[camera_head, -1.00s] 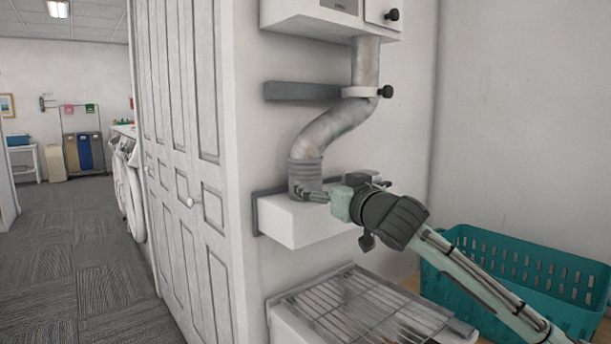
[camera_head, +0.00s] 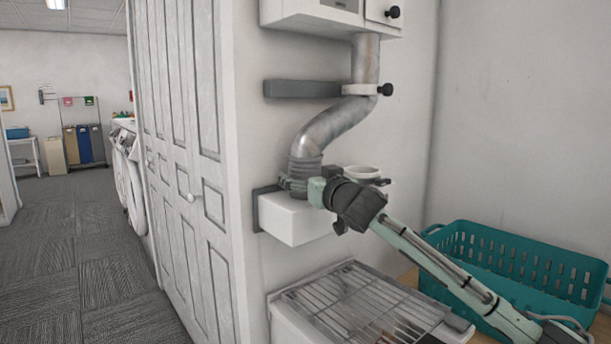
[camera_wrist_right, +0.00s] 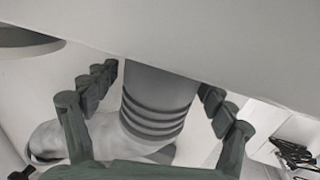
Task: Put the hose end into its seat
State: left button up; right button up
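The hose (camera_head: 333,124) is a grey metal duct that bends down and left to a ribbed end (camera_head: 304,168) just over the white wall block (camera_head: 292,222). A white ring-shaped seat (camera_head: 362,172) shows to the right, partly behind my right arm. My right gripper (camera_head: 294,187) is at the ribbed end. In the right wrist view its fingers (camera_wrist_right: 158,90) stand open on both sides of the ribbed hose end (camera_wrist_right: 155,112), with a small gap on the left. The hose's lower rim is hidden there. My left gripper is not in view.
A grey bar with a clamp (camera_head: 357,90) holds the hose above. A wire rack (camera_head: 345,305) lies below the block. A teal basket (camera_head: 520,265) stands at the right. White panelled doors (camera_head: 185,150) are close on the left.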

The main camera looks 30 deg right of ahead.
jog(key=c, duration=0.9)
jog(key=shift+c, duration=0.9)
jog(key=shift+r, duration=0.1)
